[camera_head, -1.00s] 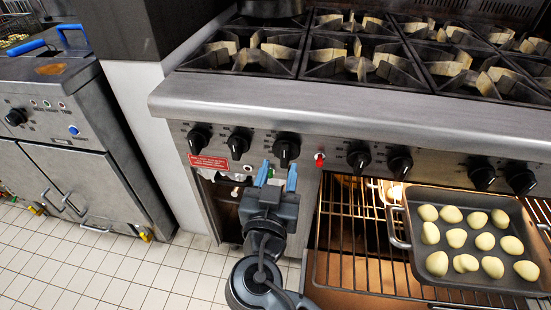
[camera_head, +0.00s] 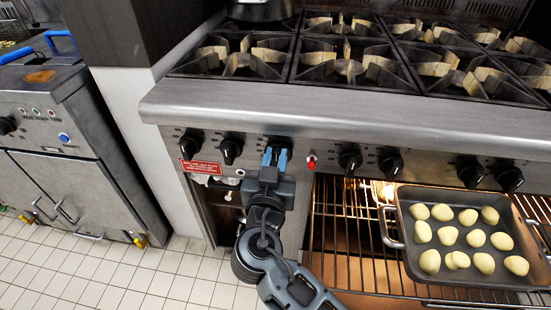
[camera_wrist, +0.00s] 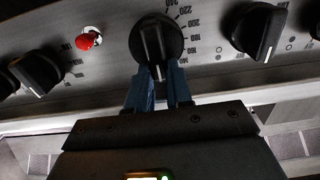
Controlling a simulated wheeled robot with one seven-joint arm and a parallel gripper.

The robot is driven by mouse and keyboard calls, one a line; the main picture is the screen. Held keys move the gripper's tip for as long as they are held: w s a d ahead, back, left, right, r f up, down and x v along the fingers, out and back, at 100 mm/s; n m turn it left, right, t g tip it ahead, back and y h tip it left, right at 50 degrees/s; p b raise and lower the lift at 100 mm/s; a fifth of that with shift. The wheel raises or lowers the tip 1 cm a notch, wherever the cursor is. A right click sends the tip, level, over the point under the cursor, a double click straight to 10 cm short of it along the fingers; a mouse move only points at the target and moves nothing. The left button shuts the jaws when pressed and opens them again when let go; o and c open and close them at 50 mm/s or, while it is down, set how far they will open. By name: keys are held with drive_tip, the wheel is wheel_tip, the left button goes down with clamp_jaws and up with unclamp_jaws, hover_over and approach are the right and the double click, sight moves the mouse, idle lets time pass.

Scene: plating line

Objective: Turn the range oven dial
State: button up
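The oven dial (camera_head: 277,142) is a black knob with a raised grip bar on the range's front panel, left of the red button. In the wrist view the dial (camera_wrist: 150,32) shows upside down, with temperature numbers around it. My gripper (camera_head: 275,155) is at this dial, with its blue fingers drawn close together. In the wrist view my gripper (camera_wrist: 160,72) has one finger on each side of the dial's grip bar and looks shut on it. The fingertips partly cover the dial in the head view.
The red button (camera_head: 311,162) is close on the right, and a black knob (camera_head: 230,149) is close on the left. Below, the oven is open, with a rack (camera_head: 345,255) and a tray (camera_head: 398,248) of pale dough pieces. Burners (camera_head: 345,62) are above.

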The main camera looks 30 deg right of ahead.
clamp_jaws()
drive_tip(key=shift+n, duration=0.4)
drive_tip(key=n, duration=0.1)
drive_tip(key=n+b, duration=0.1)
drive_tip(key=n, duration=0.1)
drive_tip(key=shift+w+a+f, duration=0.15)
drive_tip(key=shift+w+a, duration=0.05)
drive_tip(key=shift+a, duration=0.1)
drive_tip(key=shift+w+a+f+n+p, duration=0.25)
drive_tip(key=shift+n+p, duration=0.2)
drive_tip(key=shift+n, duration=1.65)
drive_tip(key=shift+w+a+f+n+p, duration=0.1)
drive_tip(key=shift+a+f+n+p, duration=0.3)
drive_tip(key=shift+n, duration=1.7)
drive_tip(key=shift+w+f+n+p, duration=0.15)
drive_tip(key=shift+n+p, duration=0.4)
drive_tip(key=shift+n, duration=1.55)
drive_tip(key=shift+f, duration=0.15)
